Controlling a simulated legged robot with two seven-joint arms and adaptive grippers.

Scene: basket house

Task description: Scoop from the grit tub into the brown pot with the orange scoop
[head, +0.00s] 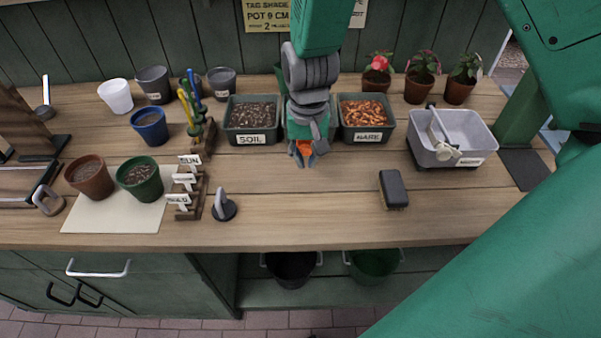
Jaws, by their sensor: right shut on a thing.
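My right gripper (306,152) points down over the middle of the bench, shut on the orange scoop (304,147). Only a small orange part of the scoop shows between the fingers. No tub labelled grit can be made out; my right arm and gripper cover the space between the soil tub (231,127) and the bark tub (346,128). The brown pot (83,188) stands upright at the left on a pale mat (112,217), with dark fill inside, well away from the gripper. My left gripper is not in view.
A green pot (147,190) stands right beside the brown pot. Wooden label holders (190,205) and a grey-handled tool (223,206) stand between the pots and the gripper. A brush (393,189) and a grey bin (472,130) are at the right. The front middle is clear.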

